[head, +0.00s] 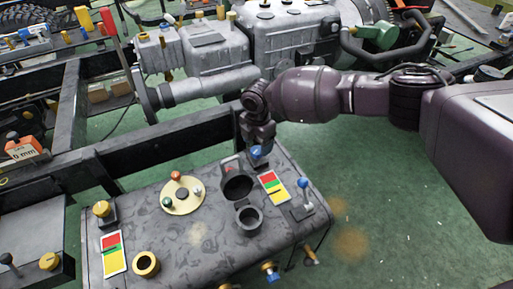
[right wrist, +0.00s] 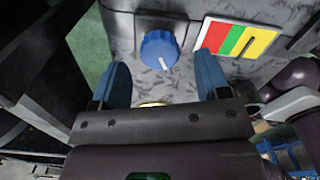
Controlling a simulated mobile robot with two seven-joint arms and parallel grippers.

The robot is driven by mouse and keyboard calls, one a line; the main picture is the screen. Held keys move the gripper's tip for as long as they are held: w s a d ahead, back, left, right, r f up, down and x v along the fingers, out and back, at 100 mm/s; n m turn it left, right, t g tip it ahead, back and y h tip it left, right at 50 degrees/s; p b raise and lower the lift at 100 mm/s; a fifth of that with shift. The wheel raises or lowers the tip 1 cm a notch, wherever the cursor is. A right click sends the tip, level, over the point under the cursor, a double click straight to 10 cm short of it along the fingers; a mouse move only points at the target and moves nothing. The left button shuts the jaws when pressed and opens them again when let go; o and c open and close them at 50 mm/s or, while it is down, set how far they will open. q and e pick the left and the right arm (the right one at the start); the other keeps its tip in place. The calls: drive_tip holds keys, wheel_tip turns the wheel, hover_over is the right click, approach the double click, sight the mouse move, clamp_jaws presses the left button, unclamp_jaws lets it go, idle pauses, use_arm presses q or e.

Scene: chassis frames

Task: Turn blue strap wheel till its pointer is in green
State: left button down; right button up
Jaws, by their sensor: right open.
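The blue strap wheel (right wrist: 159,50) is a round ribbed knob with a white line on its face, on the dark mottled tank top. In the head view it (head: 256,152) shows small under my right gripper. Beside it is a colour plate (right wrist: 224,38) with red, green and yellow bands, also in the head view (head: 273,187). A dark pointer-like mark lies on its yellow part near the green; its exact reading is unclear. My right gripper (right wrist: 162,80) is open and empty, its blue fingers apart, with the wheel ahead between them. My left gripper is out of view.
The tank top (head: 195,235) also bears a yellow knob (head: 102,209), a second colour plate (head: 113,252), a round brass plate (head: 182,196), two dark cups (head: 249,219) and a blue-tipped lever (head: 306,183). A black frame rail (head: 165,152) runs behind it.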

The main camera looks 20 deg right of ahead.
sight(257, 153)
drive_tip(key=shift+f, duration=1.4)
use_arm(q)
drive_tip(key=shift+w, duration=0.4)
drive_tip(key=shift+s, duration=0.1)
use_arm(e)
drive_tip(key=shift+c, duration=0.8)
drive_tip(key=c, duration=0.8)
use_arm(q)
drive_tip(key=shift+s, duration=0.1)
use_arm(e)
drive_tip(key=shift+o, duration=0.2)
drive_tip(key=shift+m, duration=0.3)
